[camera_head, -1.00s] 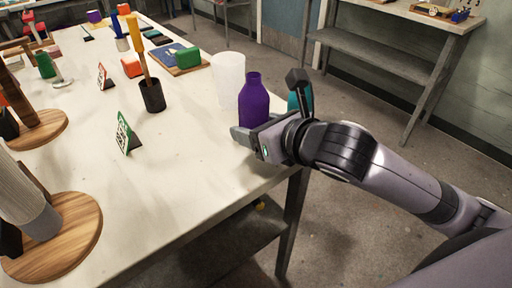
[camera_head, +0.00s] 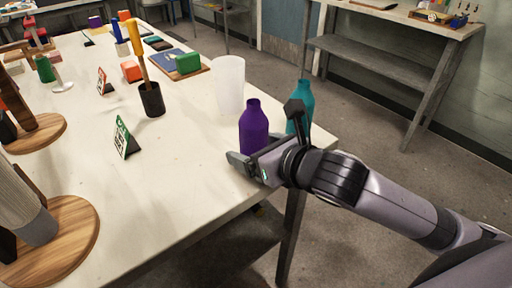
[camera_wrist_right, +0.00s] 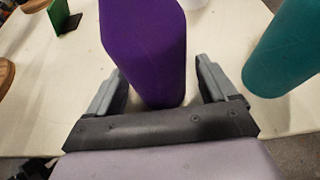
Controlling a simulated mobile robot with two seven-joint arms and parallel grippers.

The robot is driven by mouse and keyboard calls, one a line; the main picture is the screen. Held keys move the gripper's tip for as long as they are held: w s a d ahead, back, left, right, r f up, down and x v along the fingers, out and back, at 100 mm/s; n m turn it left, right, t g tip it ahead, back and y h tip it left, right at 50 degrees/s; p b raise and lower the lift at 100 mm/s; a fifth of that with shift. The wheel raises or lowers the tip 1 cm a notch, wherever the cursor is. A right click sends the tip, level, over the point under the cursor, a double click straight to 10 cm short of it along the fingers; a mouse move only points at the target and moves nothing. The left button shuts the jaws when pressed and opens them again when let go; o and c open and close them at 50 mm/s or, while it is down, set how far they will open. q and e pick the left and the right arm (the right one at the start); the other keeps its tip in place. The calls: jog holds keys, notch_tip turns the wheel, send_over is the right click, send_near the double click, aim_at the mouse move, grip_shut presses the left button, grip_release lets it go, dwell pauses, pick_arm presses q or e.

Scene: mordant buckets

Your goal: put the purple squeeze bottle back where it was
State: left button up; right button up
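The purple squeeze bottle (camera_head: 254,128) stands upright at the right side of the white table, near its edge. My right gripper (camera_head: 250,160) is low beside it, with its fingers on either side of the bottle. In the right wrist view the purple bottle (camera_wrist_right: 148,50) lies between the open fingers of the right gripper (camera_wrist_right: 160,85), with a gap visible at the right finger. A teal bottle (camera_head: 302,103) stands just behind and to the right, partly covered by my wrist. My left gripper is not in view.
A translucent white cup (camera_head: 229,86) stands behind the purple bottle. A black holder with an orange-handled tool (camera_head: 152,100) and a green-edged sign (camera_head: 126,139) stand to the left. The table between them and the purple bottle is clear.

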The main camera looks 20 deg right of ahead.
jog(key=shift+r, duration=0.1)
jog(key=shift+r, duration=0.15)
jog(key=shift+s+d+r, duration=0.15)
jog(key=shift+s, duration=0.25)
jog(key=p+v, duration=0.1)
jog(key=v, duration=0.4)
jog(key=shift+s+r, duration=0.2)
jog(key=shift+r, duration=0.1)
jog(key=p+v, duration=0.5)
jog(key=p, duration=0.5)
jog(key=shift+s+d+f, duration=0.1)
jog(key=shift+s, duration=0.15)
